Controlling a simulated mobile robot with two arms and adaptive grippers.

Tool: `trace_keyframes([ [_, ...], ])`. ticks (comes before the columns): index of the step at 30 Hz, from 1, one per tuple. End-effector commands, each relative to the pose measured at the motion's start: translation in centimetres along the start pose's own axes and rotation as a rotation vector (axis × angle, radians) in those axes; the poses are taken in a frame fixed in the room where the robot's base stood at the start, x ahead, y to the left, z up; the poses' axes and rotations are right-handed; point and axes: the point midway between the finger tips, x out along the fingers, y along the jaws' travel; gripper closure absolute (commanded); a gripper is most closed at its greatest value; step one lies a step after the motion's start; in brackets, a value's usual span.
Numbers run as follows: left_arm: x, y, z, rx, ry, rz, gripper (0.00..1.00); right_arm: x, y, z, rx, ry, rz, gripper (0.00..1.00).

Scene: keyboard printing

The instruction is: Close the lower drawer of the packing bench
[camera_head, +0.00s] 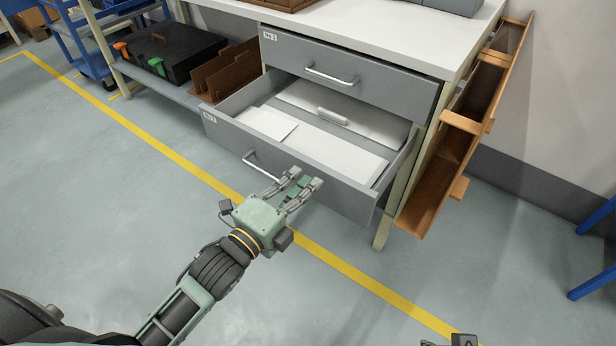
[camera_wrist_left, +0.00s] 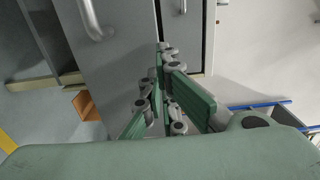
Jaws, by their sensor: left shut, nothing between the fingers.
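The packing bench (camera_head: 474,40) has a shut grey upper drawer (camera_head: 375,75) and a lower drawer (camera_head: 225,132) that is pulled out. The lower drawer holds flat white sheets or envelopes and has a silver bar handle (camera_head: 262,166). My left gripper (camera_head: 306,183) is shut and empty, by the lower drawer's front, right of the handle. In the left wrist view its fingers (camera_wrist_left: 166,50) are together before grey panels, with a handle (camera_wrist_left: 92,20) at upper left. Whether the fingertips touch the drawer is unclear. A dark piece at the bottom edge, likely my right gripper (camera_head: 450,341), is mostly cut off.
A brown rack (camera_head: 465,122) hangs on the bench's right side. A black case (camera_head: 172,52) and brown dividers (camera_head: 228,68) sit on the low shelf at left. Blue legs (camera_head: 594,282) stand at far right. The floor before the drawer is clear, crossed by a yellow line (camera_head: 345,268).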

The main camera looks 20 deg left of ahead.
Motion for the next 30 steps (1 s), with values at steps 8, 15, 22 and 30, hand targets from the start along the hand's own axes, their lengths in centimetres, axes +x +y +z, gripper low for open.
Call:
trace_keyframes([
  [8,2.1,0.0,0.0,0.0,0.0,-0.001,1.0,-1.2,0.0,0.1,0.001,0.005,0.001,0.71],
  [15,2.3,0.0,0.0,0.001,0.0,0.0,1.0,-1.3,0.1,0.1,0.001,0.005,0.001,0.71],
  [22,2.5,0.0,0.0,0.001,0.0,0.0,1.0,-1.4,0.0,0.0,0.001,0.006,0.001,0.71],
  [30,5.7,-0.3,0.0,0.002,0.001,-0.004,1.0,0.8,0.0,-0.1,0.0,-0.005,-0.001,0.71],
])
